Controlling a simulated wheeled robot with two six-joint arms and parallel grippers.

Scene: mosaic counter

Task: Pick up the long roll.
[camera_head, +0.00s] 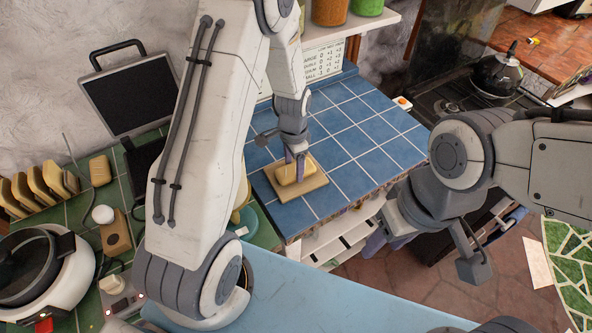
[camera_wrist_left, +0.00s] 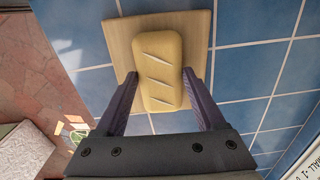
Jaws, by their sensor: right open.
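The long roll (camera_head: 293,170) is a golden loaf with pale slashes on top. It lies on a square wooden board (camera_head: 309,188) on the blue tiled counter. In the left wrist view, the roll (camera_wrist_left: 161,65) sits with its near part between my left gripper's purple fingers (camera_wrist_left: 160,80), one along each side. Whether the fingers press on the roll or stand just off it I cannot tell. In the head view my left gripper (camera_head: 295,160) points down at the roll and partly covers it. My right gripper (camera_head: 376,242) is open, low beside the counter's front right, away from the roll.
A shelf with jars (camera_head: 330,10) hangs above the counter's back. A stove with a black kettle (camera_head: 497,72) stands at right. At left are a bread-slice rack (camera_head: 40,187), a white cooker (camera_head: 45,265) and a dark screen (camera_head: 130,90). The blue counter right of the board is clear.

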